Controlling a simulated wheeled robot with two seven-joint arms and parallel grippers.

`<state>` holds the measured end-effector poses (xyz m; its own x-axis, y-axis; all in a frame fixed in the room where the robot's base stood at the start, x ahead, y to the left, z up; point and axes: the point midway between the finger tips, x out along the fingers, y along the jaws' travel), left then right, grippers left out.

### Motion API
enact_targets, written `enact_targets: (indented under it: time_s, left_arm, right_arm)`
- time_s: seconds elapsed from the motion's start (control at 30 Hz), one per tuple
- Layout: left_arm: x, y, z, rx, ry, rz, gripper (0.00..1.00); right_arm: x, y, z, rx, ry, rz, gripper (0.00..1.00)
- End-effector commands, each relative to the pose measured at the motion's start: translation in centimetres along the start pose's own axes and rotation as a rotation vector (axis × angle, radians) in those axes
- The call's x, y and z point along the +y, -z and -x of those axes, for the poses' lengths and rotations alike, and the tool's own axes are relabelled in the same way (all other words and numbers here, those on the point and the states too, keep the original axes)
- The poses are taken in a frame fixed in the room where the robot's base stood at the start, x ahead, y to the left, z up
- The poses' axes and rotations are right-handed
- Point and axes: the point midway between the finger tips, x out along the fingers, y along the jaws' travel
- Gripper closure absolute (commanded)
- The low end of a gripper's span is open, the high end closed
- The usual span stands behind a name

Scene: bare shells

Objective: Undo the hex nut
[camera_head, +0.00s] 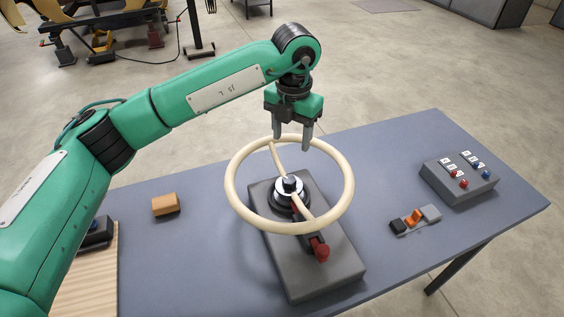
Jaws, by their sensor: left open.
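The hex nut (291,183) is a small dark piece at the hub of a cream ring-shaped wheel (347,198). It sits on a round silver and black mount on a grey base block (318,279) on the table. A lever with a red knob (320,249) points toward the front of the block. My left gripper (292,137) points down with its two fingers apart and empty. In the picture it is above the nut, near the far rim of the wheel; whether it touches the rim I cannot tell. My right gripper is not in view.
The blue-grey table (209,262) holds an orange-brown block (165,205) at left, a small part with an orange switch (414,217) at right, and a grey control box (458,180) with red and blue knobs. A wooden board (103,276) lies at the left edge.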

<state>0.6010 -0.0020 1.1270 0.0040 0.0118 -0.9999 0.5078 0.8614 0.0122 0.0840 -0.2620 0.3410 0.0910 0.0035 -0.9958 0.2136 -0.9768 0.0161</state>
Motion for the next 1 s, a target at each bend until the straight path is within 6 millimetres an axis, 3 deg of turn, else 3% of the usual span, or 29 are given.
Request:
enact_targets:
  time_s: [0.17, 0.7, 1.0]
  left_arm:
    - [0.0, 0.1, -1.6, 0.003, -0.004, 0.000, 0.44]
    - [0.1, 0.1, -11.9, 0.002, -0.002, 0.002, 0.44]
    - [0.1, 0.0, -13.7, -0.001, -0.003, -0.001, 0.44]
  right_arm:
    - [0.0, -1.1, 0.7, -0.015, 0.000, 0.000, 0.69]
    - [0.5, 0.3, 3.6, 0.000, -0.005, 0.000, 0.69]
    - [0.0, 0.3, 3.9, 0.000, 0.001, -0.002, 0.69]
